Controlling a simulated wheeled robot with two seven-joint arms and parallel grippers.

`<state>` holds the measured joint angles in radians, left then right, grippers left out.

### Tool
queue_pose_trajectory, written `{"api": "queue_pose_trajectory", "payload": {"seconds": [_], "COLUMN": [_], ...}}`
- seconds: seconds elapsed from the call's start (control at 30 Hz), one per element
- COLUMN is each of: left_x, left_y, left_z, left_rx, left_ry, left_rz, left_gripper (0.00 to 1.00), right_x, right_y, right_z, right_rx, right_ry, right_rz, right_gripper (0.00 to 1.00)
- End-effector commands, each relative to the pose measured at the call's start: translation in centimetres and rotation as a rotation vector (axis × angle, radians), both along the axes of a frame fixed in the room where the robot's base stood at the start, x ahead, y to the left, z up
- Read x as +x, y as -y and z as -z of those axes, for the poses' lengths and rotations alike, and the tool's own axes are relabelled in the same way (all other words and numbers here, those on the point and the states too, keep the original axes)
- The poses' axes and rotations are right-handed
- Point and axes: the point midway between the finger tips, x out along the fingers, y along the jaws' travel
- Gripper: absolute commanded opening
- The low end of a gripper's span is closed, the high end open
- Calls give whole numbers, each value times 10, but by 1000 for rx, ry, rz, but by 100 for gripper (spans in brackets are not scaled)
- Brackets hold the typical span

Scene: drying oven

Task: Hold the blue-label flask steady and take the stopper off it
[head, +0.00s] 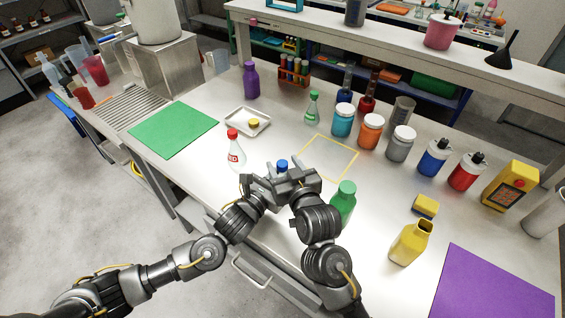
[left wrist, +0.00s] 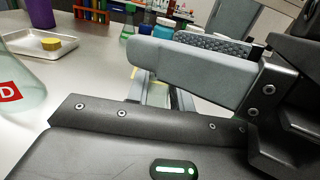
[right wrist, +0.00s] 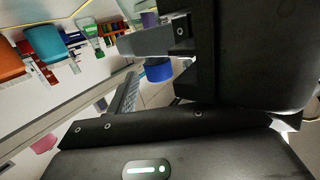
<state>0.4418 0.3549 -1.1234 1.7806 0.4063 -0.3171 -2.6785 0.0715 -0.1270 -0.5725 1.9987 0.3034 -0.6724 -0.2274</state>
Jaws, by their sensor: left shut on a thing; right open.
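The blue stopper (head: 282,164) shows just above my two grippers in the head view. The flask under it is hidden by the grippers there, and its label does not show. My left gripper (head: 262,183) is shut on the flask; the left wrist view shows its fingers (left wrist: 150,95) but little of the glass. My right gripper (head: 287,175) is open close beside the left one, at the stopper. In the right wrist view the blue stopper (right wrist: 159,72) sits near the right fingers, with a finger partly over it. I cannot tell whether they touch.
A red-label flask with a red stopper (head: 236,152) stands just left of the grippers. A green bottle (head: 343,197) stands close right. A tray (head: 262,128) holds a yellow stopper (head: 253,122). A yellow-outlined square (head: 330,157) is bare behind the grippers. Several jars (head: 371,130) stand farther back.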

Motion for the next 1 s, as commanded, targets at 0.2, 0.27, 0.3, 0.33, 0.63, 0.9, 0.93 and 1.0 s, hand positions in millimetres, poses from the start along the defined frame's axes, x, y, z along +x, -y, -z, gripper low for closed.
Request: {"api": "queue_pose_trajectory", "payload": {"seconds": [0.2,0.27,0.3,0.33,0.63,0.9,0.93,1.0], "left_x": [-1,-1,-1,-1,-2,-2,-2,-2], "left_y": [0,0,0,0,0,0,0,0], "left_z": [5,5,5,5,5,5,5,5], "left_rx": [7,7,7,7,7,7,7,7], "left_ry": [-8,-8,-8,-8,-8,-8,-8,-8], "left_rz": [2,2,2,2,2,2,2,2], "left_gripper": [0,0,0,0,0,0,0,0], "right_x": [14,14,15,15,14,14,14,14], "right_y": [-5,-6,-6,-6,-6,-6,-6,-6], "right_z": [3,3,3,3,3,3,3,3], "right_rx": [1,1,1,1,1,1,1,1], "right_ry": [0,0,0,0,0,0,0,0], "right_rz": [-1,-1,-1,-1,-1,-1,-1,-1], "right_gripper": [52,52,52,52,34,0,0,0]}}
